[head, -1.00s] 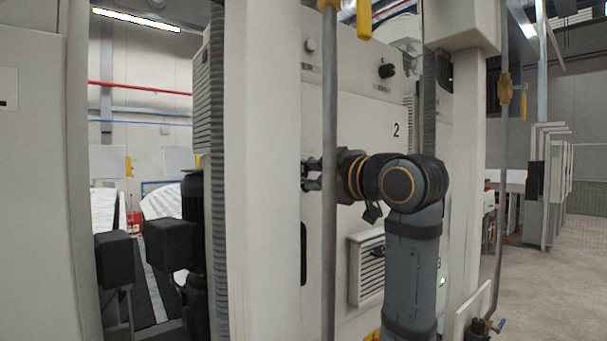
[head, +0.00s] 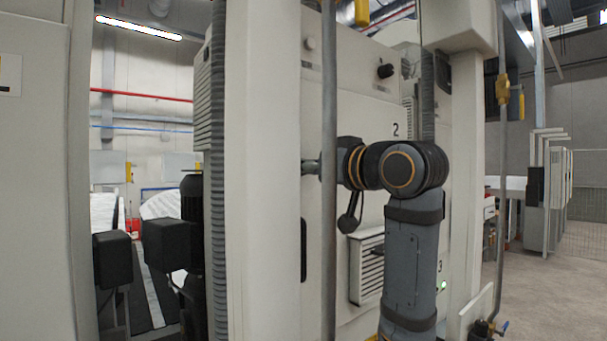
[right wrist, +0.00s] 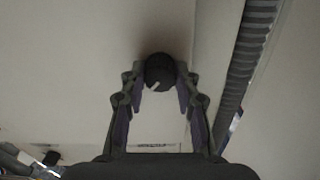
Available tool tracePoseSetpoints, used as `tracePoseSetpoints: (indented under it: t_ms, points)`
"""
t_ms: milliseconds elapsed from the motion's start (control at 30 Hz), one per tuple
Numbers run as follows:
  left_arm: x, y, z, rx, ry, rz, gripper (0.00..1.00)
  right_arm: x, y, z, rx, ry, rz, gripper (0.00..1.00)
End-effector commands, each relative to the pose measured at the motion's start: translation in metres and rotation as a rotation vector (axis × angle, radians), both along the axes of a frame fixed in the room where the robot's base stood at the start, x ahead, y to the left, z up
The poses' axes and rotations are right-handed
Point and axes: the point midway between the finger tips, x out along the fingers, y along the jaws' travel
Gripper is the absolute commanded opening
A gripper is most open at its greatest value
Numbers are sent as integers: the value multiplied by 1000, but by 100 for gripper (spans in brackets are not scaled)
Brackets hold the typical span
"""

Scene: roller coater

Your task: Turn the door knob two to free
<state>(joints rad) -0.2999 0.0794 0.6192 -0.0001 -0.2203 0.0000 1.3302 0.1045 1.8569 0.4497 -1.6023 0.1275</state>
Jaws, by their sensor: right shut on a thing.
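My right gripper (head: 309,167) reaches left past a grey vertical pipe to the cabinet door marked 2 (head: 360,130) in the head view. There, the knob it holds is hidden. In the right wrist view a round black knob (right wrist: 159,72) with a white pointer mark stands on the pale panel. The mark points to the lower left. The gripper is shut on this knob, one finger on each side. My left gripper is in neither view.
The grey pipe (head: 329,250) stands upright close in front of my right wrist. A white post (head: 262,170) is left of the gripper. A vent box (head: 367,268) sits below my wrist. Another black knob (head: 386,71) is above. Open floor (head: 555,275) lies at the right.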

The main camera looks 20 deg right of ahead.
Motion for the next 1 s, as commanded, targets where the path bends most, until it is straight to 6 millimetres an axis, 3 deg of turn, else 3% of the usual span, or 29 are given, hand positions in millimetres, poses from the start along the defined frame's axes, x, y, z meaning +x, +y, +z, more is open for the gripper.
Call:
tracePoseSetpoints:
  t_ms: [500,1000]
  points:
    - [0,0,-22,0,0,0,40,0,0,-3,431,158,0,0]
    - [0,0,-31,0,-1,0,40,1,0,-2,638,233,0,0]
